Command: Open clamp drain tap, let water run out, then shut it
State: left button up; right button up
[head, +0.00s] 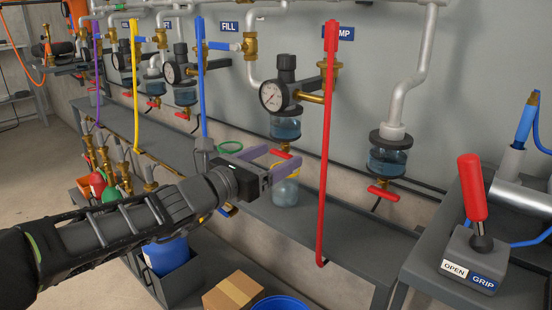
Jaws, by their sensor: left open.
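The clear filter bowl (285,128) with bluish water hangs under a gauge (272,96), by a sign (338,32) whose visible letters end in "MP". A small red tap handle (280,153) shows below this bowl. My left gripper (283,156) reaches in from the left, its two purple fingers open and apart at the tap's height in the picture. Whether the fingers touch the tap I cannot tell. A clear jar (286,192) with a yellow rim stands on the shelf below, partly hidden by the gripper. My right gripper is not in view.
A tall red lever (326,140) hangs just right of the tap. Another bowl (387,160) with a red tap (383,193) is farther right. Blue (201,75) and yellow (135,85) levers hang left. A control box (475,262) with a red stick stands at right.

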pick_arm(q)
jog(key=shift+w+d, duration=0.25)
jog(key=shift+w, duration=0.05)
jog(key=shift+c, duration=0.5)
jog(key=c, duration=1.3)
jog(key=m, duration=0.2)
jog(key=shift+f+m+b, duration=0.2)
jog(key=shift+m+b, duration=0.2)
jog(key=o, duration=1.4)
